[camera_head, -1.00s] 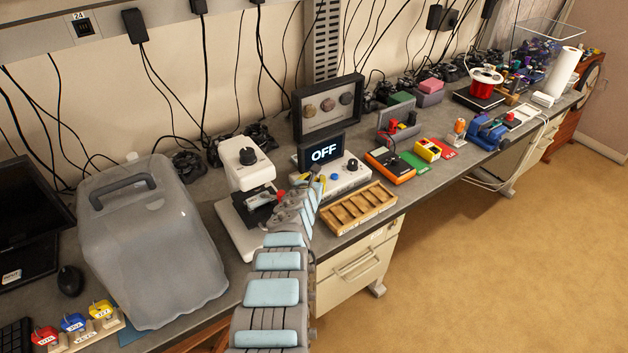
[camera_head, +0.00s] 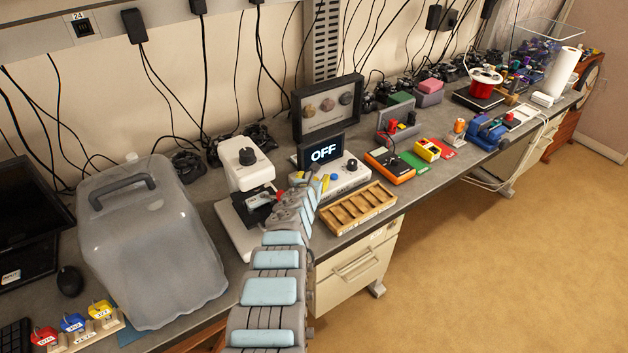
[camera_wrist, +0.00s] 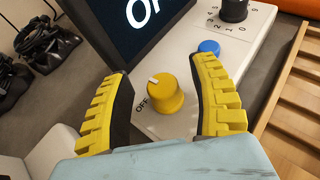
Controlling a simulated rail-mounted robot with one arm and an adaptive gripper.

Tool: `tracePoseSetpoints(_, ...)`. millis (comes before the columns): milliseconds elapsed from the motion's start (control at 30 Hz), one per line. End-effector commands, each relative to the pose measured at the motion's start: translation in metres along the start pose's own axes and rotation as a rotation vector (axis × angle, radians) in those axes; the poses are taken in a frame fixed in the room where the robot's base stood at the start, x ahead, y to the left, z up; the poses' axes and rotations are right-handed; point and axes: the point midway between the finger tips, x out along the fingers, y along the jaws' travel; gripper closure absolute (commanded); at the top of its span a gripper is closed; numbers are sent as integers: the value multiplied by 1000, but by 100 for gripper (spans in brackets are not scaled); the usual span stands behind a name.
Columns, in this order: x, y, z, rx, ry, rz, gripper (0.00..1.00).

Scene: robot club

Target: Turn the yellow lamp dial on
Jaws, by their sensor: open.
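The yellow lamp dial (camera_wrist: 166,94) sits on the white control box (camera_wrist: 184,42) in the wrist view. My gripper (camera_wrist: 164,98) is open, with one yellow ribbed finger on each side of the dial and a visible gap at both sides. In the head view, the dial (camera_head: 325,183) is small and partly hidden by my arm. The dark screen (camera_head: 323,151) behind it reads "OFF"; only part of this text shows in the wrist view.
A blue button (camera_wrist: 209,47) and a black numbered knob (camera_wrist: 233,9) are on the same box. A wooden compartment tray (camera_head: 357,207) lies in front. A white microscope-like device (camera_head: 247,180) stands to the left. A display frame (camera_head: 328,106) stands behind.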

Motion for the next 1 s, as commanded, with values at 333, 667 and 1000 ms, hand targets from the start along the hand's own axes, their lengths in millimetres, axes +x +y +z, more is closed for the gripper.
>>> tracePoseSetpoints(333,-13,0,29,2,0,-1,40)
tracePoseSetpoints(667,-28,0,68,4,-1,0,40)
tracePoseSetpoints(1000,-36,-1,85,1,2,-1,40)
